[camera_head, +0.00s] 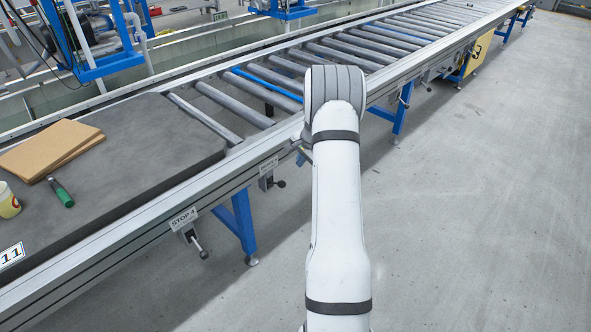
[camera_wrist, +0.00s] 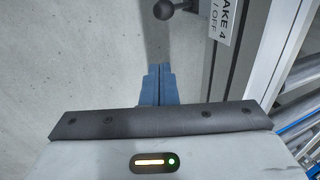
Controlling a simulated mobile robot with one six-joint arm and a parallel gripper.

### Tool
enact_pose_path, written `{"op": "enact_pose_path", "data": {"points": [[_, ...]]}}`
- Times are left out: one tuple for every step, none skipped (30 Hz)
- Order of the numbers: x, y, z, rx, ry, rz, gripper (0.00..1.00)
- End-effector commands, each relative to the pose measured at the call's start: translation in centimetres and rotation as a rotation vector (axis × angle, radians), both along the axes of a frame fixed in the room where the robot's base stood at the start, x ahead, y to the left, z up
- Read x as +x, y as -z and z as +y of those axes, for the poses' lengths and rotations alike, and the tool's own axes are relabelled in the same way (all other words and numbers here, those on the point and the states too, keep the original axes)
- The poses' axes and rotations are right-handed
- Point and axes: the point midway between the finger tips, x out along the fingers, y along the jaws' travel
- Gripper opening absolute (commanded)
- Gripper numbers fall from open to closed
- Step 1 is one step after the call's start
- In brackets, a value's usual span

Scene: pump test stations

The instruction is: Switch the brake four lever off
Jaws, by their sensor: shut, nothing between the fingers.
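In the wrist view, a dark ball knob (camera_wrist: 163,9) on a short lever shows at the top edge, next to a white label (camera_wrist: 222,20) reading "...AKE 4" and "/ OFF". The lever reaches right toward the rail under the label; its mounting is cut off by the frame. My gripper (camera_wrist: 160,68) has its two blue fingers shut together with nothing between them. Its tips are below the knob in the picture and apart from it. In the head view my arm hides most of the gripper, and I cannot tell which lever there is brake four.
A "STOP 4" label (camera_head: 183,217) with its own lever (camera_head: 199,247) sits on the conveyor's side rail. Another lever (camera_head: 272,183) hangs farther along, its label too small to read. Blue legs (camera_head: 242,226) stand under the rail. The grey floor (camera_head: 480,220) to the right is clear.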

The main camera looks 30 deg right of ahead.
Motion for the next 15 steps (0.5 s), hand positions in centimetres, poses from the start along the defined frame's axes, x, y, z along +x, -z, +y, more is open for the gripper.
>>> {"op": "enact_pose_path", "data": {"points": [[-0.2,-1.1,0.0,-0.001,0.0,0.0,0.0],[-0.3,-1.5,0.0,0.0,0.0,0.0,0.0],[-0.4,-2.0,0.0,0.0,0.0,0.0,0.0],[-0.5,-2.3,0.0,0.001,0.0,0.001,0.0],[-0.5,-2.6,0.0,0.0,-0.001,0.001,0.0],[-0.6,-2.9,0.0,0.0,-0.001,0.001,0.0],[-0.6,-3.1,0.0,0.0,-0.002,0.001,0.0],[-0.7,-3.2,0.0,0.0,-0.002,0.001,0.0],[-0.7,-3.3,0.0,0.0,-0.002,0.001,0.0],[-0.7,-3.4,0.0,0.0,-0.002,0.001,0.0],[-0.7,-3.4,0.0,0.0,-0.002,0.001,0.0],[-0.7,-3.4,0.1,0.001,-0.003,0.001,0.0],[-0.7,-3.4,0.1,0.001,-0.003,0.001,0.0],[-0.7,-3.4,0.1,0.001,-0.003,0.001,0.0],[-0.7,-3.4,0.1,0.001,-0.003,0.001,0.0]]}}
